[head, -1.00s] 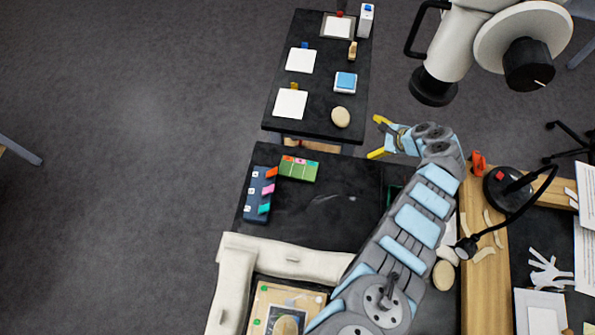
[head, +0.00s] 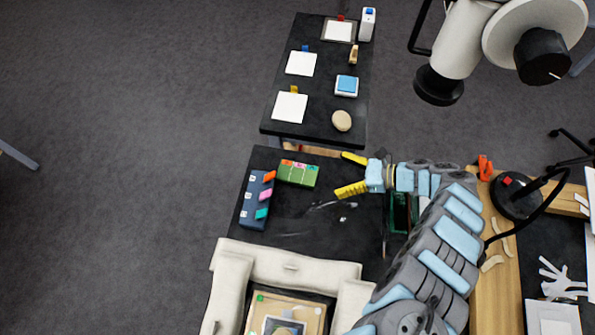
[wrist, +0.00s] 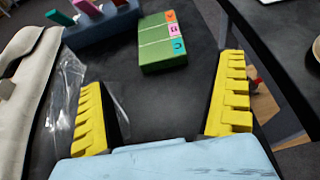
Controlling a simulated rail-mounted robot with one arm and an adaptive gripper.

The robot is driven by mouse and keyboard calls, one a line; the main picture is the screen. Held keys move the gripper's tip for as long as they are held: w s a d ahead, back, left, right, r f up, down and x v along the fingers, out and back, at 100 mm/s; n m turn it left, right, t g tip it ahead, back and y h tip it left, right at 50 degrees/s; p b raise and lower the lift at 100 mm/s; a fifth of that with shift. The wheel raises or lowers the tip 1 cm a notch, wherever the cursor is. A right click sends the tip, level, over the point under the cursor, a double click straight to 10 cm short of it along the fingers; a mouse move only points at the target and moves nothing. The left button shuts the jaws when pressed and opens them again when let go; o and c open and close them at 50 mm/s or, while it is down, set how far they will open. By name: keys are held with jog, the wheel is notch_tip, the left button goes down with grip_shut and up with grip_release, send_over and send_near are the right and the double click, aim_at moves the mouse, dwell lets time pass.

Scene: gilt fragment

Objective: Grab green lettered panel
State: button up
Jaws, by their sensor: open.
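The green lettered panel (head: 298,173) lies on the black table, with orange, pink and cyan lettered squares along one edge. In the wrist view the green panel (wrist: 163,42) lies ahead of my fingers, near the middle top. My gripper (head: 352,174) is open and empty, its yellow fingers pointing left toward the panel with a gap between. In the wrist view my gripper (wrist: 160,105) shows both yellow fingers wide apart, with bare table between them.
A blue block (head: 256,200) with orange, pink and cyan tabs stands just left of the panel. Clear crumpled film (wrist: 90,100) lies on the table. A beige padded frame (head: 290,270) lies in front. A second black table (head: 318,95) holds white cards.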

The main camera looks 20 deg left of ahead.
aim_at(306, 174)
jog(key=x, duration=1.1)
jog(key=shift+f, duration=0.3)
jog(key=shift+d, duration=0.1)
jog(key=c, duration=1.2)
